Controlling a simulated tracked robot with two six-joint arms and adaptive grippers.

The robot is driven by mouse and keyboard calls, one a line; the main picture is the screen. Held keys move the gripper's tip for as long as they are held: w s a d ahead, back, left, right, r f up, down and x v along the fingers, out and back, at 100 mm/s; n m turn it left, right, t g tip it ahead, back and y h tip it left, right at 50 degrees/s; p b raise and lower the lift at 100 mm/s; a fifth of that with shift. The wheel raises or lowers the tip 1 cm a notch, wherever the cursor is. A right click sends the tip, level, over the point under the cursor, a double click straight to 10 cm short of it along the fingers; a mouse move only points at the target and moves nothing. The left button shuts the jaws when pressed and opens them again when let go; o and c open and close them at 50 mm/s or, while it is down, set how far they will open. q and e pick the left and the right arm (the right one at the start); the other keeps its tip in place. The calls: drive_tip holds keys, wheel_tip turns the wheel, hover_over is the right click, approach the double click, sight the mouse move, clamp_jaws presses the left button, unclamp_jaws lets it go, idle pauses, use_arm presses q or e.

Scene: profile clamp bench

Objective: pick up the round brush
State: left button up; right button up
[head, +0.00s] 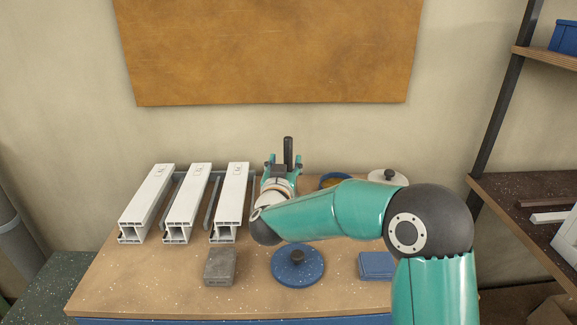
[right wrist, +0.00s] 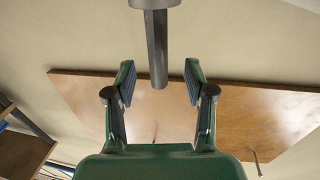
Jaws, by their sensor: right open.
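A dark upright rod (head: 288,150), apparently the handle of the round brush, stands at the back of the bench. Its foot is hidden by my right gripper. In the right wrist view the dark grey rod (right wrist: 157,45) runs from a wider grey round part at the top edge. My right gripper (head: 285,162) is open at the rod. In the right wrist view its fingers (right wrist: 159,75) show on either side of the rod's end, with a gap on both sides. My left gripper is not in view.
White profiles (head: 185,195) lie left of the gripper. A grey block (head: 220,267), a blue knobbed disc (head: 297,270) and a blue box (head: 376,265) lie in front. A blue round dish (head: 334,180) and a white knobbed lid (head: 388,177) sit behind my right arm. A brown board (head: 270,50) hangs behind.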

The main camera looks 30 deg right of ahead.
sight(288, 154)
drive_tip(key=p+x, duration=0.1)
drive_tip(key=x, duration=0.4)
drive_tip(key=shift+s+d+r, duration=0.1)
drive_tip(key=shift+s+r, duration=0.05)
drive_tip(key=shift+r, duration=0.05)
clamp_jaws()
